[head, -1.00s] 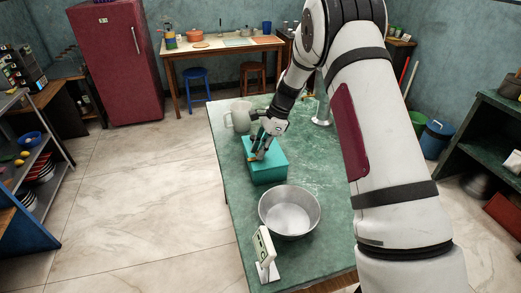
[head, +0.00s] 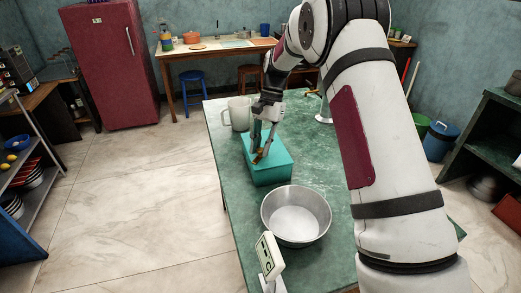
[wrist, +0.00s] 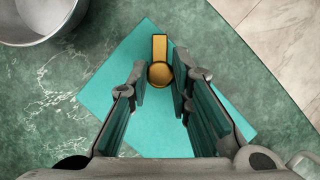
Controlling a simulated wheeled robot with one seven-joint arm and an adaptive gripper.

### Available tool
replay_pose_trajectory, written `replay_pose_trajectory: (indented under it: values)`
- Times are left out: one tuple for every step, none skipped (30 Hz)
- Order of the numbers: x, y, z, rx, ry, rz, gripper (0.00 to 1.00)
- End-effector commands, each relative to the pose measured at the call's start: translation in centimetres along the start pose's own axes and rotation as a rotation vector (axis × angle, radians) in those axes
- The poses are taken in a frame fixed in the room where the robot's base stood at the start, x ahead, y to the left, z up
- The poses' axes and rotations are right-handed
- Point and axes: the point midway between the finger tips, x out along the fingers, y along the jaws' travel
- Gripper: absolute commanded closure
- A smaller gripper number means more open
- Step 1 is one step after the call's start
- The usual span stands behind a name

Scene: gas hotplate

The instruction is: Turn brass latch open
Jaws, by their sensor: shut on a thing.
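A teal box (head: 272,172) stands on the green table. It also fills the middle of the wrist view (wrist: 118,62). The brass latch (wrist: 159,48) is on the box top, a short bar with a round hub. In the wrist view the bar points away from my gripper, toward the top of the picture. In the head view the latch (head: 258,157) is small and partly hidden by the fingers. My gripper (wrist: 160,80) points down at the box top, its fingers on either side of the latch's hub, shut on it.
A metal bowl (head: 296,216) stands on the table near the box, and a white display stand (head: 269,256) is at the near edge. A pale mug (head: 239,113) stands just behind the box. The table's right part is partly hidden by my arm.

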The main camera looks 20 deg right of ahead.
Motion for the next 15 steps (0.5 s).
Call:
replay_pose_trajectory:
  values:
    - [0.18,-0.2,-0.12,-0.043,0.0,0.017,1.0]
    - [0.16,-0.22,-0.14,-0.069,0.001,0.027,1.0]
    - [0.14,-0.24,-0.12,-0.104,0.0,0.042,1.0]
    - [0.14,-0.23,-0.13,-0.131,0.001,0.054,1.0]
    - [0.15,-0.25,-0.11,-0.156,0.001,0.064,1.0]
    - [0.14,-0.25,-0.08,-0.192,0.0,0.079,1.0]
    - [0.13,-0.27,-0.07,-0.219,0.001,0.09,1.0]
    - [0.12,-0.32,-0.05,-0.245,0.001,0.1,1.0]
    - [0.12,-0.34,-0.02,-0.28,0.001,0.116,1.0]
    - [0.13,-0.34,0.01,-0.307,0.0,0.127,1.0]
    - [0.13,-0.37,0.03,-0.332,0.0,0.137,1.0]
    - [0.12,-0.37,0.03,-0.366,0.001,0.151,1.0]
    - [0.11,-0.38,0.05,-0.392,0.0,0.162,1.0]
    - [0.09,-0.38,0.06,-0.415,0.0,0.171,1.0]
    - [0.07,-0.38,0.05,-0.447,0.001,0.185,1.0]
